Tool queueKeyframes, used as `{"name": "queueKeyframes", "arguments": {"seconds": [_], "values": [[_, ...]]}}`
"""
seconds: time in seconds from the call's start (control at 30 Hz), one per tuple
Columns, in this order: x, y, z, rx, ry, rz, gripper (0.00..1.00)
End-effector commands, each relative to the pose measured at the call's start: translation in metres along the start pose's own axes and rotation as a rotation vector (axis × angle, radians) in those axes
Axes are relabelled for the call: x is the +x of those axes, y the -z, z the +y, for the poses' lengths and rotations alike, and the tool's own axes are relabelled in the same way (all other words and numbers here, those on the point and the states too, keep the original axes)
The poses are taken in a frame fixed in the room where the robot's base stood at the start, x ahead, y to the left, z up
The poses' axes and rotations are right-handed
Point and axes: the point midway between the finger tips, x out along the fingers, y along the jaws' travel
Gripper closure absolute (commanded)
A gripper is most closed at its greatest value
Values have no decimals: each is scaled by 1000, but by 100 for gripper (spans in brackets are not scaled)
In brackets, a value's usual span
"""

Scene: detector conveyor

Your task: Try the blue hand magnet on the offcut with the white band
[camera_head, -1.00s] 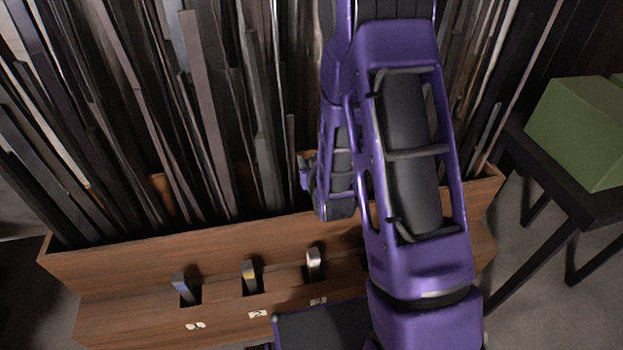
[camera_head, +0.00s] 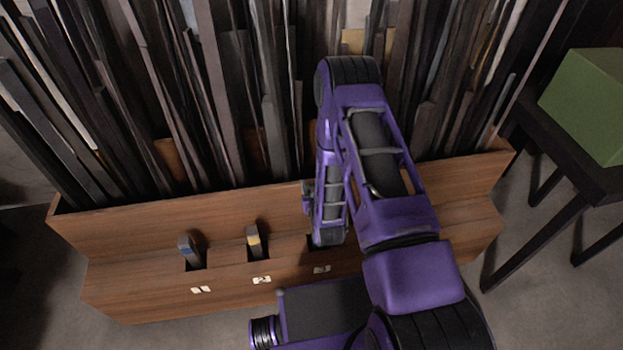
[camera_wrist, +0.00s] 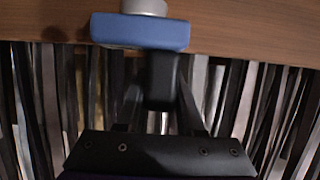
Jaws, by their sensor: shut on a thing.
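My gripper (camera_wrist: 163,85) is shut on the blue hand magnet (camera_wrist: 140,33) in the wrist view. A pale grey round piece (camera_wrist: 144,6) shows at the magnet's far side, cut by the frame's top edge; I cannot tell whether it is part of the magnet. In the head view my arm hides the gripper and magnet. A blue-marked offcut (camera_head: 188,249) and a yellow-banded offcut (camera_head: 254,240) stand in the first and second slots of the wooden rack (camera_head: 420,222). The third slot is mostly covered by my wrist, and no offcut shows there.
Many long dark metal bars (camera_head: 215,90) stand upright in the rack behind the slots, close to my arm. White labels (camera_head: 262,280) mark the rack's front. A green box (camera_head: 590,105) sits on a dark table (camera_head: 600,181) at the right.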

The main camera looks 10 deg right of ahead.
Motion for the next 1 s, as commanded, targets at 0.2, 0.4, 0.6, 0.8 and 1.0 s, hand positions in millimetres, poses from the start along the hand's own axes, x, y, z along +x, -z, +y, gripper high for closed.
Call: {"name": "queueKeyframes", "arguments": {"seconds": [0.2,0.4,0.6,0.8,1.0], "values": [[8,-18,0,0,0,0,100],[16,-40,0,1,0,0,100],[23,-56,0,1,0,1,100],[25,-61,0,1,0,1,100],[25,-60,0,0,0,1,100]]}}
